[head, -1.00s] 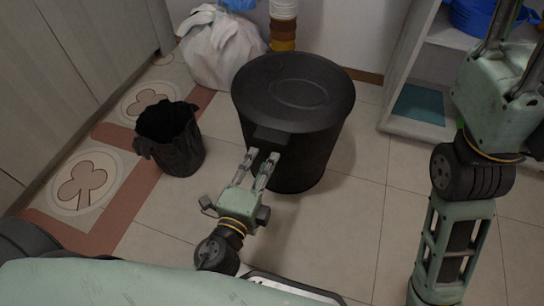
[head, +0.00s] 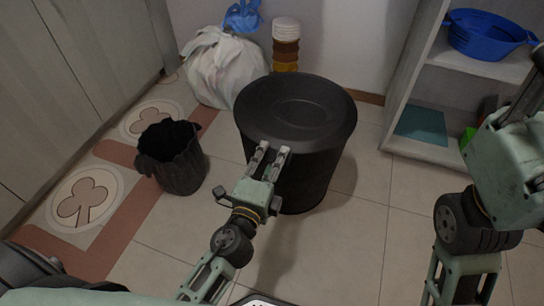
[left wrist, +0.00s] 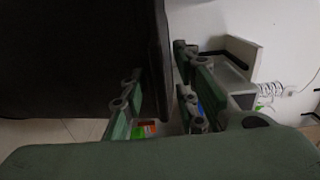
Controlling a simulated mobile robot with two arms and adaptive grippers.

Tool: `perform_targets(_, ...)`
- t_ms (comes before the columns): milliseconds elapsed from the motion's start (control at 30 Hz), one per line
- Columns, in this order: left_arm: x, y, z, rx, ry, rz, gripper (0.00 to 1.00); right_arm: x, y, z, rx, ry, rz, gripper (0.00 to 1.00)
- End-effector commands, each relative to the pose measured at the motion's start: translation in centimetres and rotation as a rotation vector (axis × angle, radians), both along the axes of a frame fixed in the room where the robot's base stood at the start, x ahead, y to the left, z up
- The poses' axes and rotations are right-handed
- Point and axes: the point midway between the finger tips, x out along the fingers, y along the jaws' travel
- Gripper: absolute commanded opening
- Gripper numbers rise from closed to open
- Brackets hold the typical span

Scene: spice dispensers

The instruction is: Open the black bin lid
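The black bin (head: 312,180) stands on the tiled floor with its round black lid (head: 297,105) down on top. My left gripper (head: 271,147) is at the lid's front rim, its two fingers apart and pointing at the rim. The lid's front tab is hidden by the gripper. In the left wrist view the dark bin (left wrist: 70,60) fills the left side, and its edge reaches in between the open fingers of my left gripper (left wrist: 158,90). I cannot tell whether they touch it. My right arm shows at the right; its gripper is out of view.
A small open black bin (head: 172,158) stands left of the large one. A white bag (head: 222,68) and a stack of brown and yellow containers (head: 286,45) are behind. A shelf unit (head: 455,75) with blue bowls (head: 487,35) is at the right. The floor between is clear.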

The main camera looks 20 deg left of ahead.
Motion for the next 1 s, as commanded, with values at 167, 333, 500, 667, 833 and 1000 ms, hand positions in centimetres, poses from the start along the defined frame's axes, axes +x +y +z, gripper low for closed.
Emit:
perform_targets(167,0.13,-0.01,-0.01,0.000,0.000,0.000,0.28,0.03,0.01,-0.04,0.000,0.001,0.000,0.40)
perform_targets(333,0.11,-0.01,-0.01,0.000,0.000,0.000,0.21,0.04,0.02,-0.05,0.000,0.001,0.000,0.40)
perform_targets(500,0.10,-0.01,0.00,0.000,0.000,0.000,0.06,0.05,0.02,-0.05,-0.001,0.002,0.001,0.40)
perform_targets(667,0.09,-0.02,-0.02,0.000,0.000,0.000,0.00,0.06,0.02,-0.05,-0.001,0.002,0.001,0.40)
perform_targets(833,0.09,-0.02,-0.03,0.000,0.000,0.000,0.00,0.06,0.01,-0.04,-0.001,0.002,0.001,0.40)
perform_targets(1000,0.08,-0.02,-0.04,0.000,0.001,0.000,0.00,0.06,0.01,-0.04,-0.001,0.002,0.000,0.40)
